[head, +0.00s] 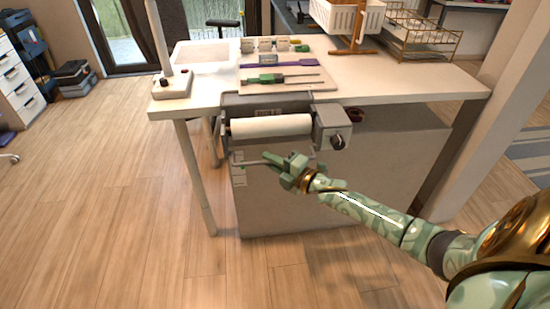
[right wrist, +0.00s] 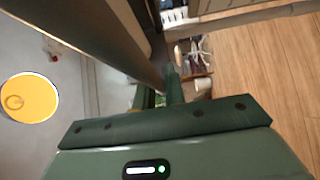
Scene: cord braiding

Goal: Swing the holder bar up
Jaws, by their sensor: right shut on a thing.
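The holder bar (head: 250,162) is a thin grey bar that hangs low, below the white roll (head: 270,126) at the table's front edge. My right gripper (head: 280,162) is shut on the bar, reaching in from the right, and covers part of it. In the right wrist view, a dark bar (right wrist: 95,38) runs diagonally from the upper left toward my right fingers (right wrist: 160,95), which are close together. My left gripper is in neither view.
A grey end housing with a dark knob (head: 338,141) stands right of the roll. The white table (head: 390,85) carries a tool board (head: 275,92), a white tray (head: 207,56) and a wire rack (head: 425,40). A grey cabinet (head: 330,195) stands beneath. Floor in front is clear.

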